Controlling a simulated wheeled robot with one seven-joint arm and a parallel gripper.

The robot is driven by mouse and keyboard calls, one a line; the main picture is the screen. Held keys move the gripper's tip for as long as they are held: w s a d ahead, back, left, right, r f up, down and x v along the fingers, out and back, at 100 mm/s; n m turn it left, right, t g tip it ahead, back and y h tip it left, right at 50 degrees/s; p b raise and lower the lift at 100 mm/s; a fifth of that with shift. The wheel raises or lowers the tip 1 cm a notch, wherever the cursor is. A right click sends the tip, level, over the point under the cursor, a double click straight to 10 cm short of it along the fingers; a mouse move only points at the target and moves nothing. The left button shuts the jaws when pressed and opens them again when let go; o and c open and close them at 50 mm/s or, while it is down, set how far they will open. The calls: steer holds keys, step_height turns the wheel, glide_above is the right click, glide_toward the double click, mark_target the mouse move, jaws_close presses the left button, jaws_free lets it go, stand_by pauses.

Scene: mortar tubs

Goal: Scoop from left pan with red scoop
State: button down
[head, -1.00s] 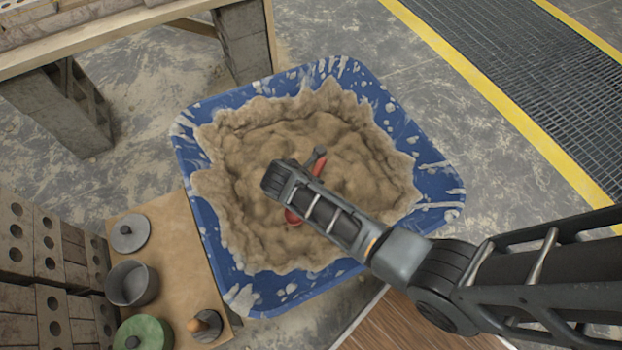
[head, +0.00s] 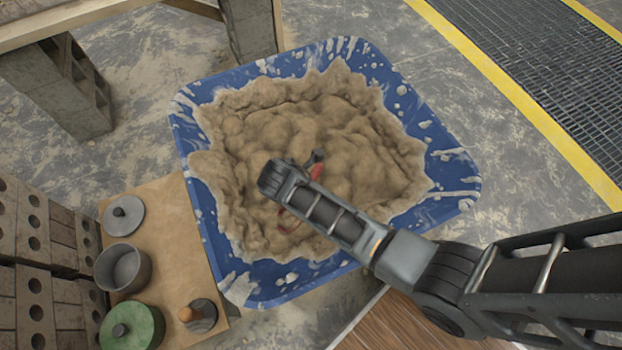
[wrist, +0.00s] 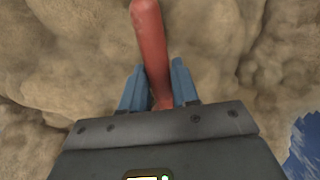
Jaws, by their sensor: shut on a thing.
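A blue tub (head: 448,168), splashed with pale mortar, fills the middle of the head view. It is heaped with lumpy tan mortar (head: 245,135); no second pan shows. My gripper (wrist: 158,88) is over the mortar with its blue fingers closed on the red scoop (wrist: 151,45). In the head view, bits of the red scoop (head: 316,172) show beside my wrist. Its lower part is smeared or partly sunk in the mortar, and how deep I cannot tell. My arm hides most of the scoop and the fingers in the head view.
A low board (head: 165,235) left of the tub holds a grey pot (head: 122,268), a grey lid (head: 123,215), a green lidded pot (head: 131,325) and a small knobbed item (head: 198,316). Bricks (head: 35,240) are stacked further left. Bare floor and a grating (head: 540,75) lie to the right.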

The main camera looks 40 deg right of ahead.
steer(key=a, duration=0.2)
steer(key=a+b, duration=0.1)
steer(key=a, duration=0.1)
steer(key=shift+s+f, duration=0.2)
steer(key=shift+s, duration=0.15)
steer(key=shift+r+y+p, duration=0.3)
steer(key=shift+r+p, duration=0.15)
steer(key=shift+p, duration=0.15)
steer(key=r+y+p, duration=0.1)
steer(key=y+p, duration=0.1)
steer(key=r+g+y+p, duration=0.1)
steer(key=y+p, duration=0.1)
steer(key=p, duration=0.1)
steer(key=shift+a, duration=0.4)
steer(key=shift+s+a+r+y+p, duration=0.1)
steer(key=shift+r+y+p, duration=0.2)
steer(key=shift+p, duration=0.15)
step_height(320, 180, up, 10)
steer(key=d+p, duration=0.1)
steer(key=p, duration=0.8)
steer(key=shift+d+y+p, duration=0.15)
steer(key=shift+y+p, duration=0.15)
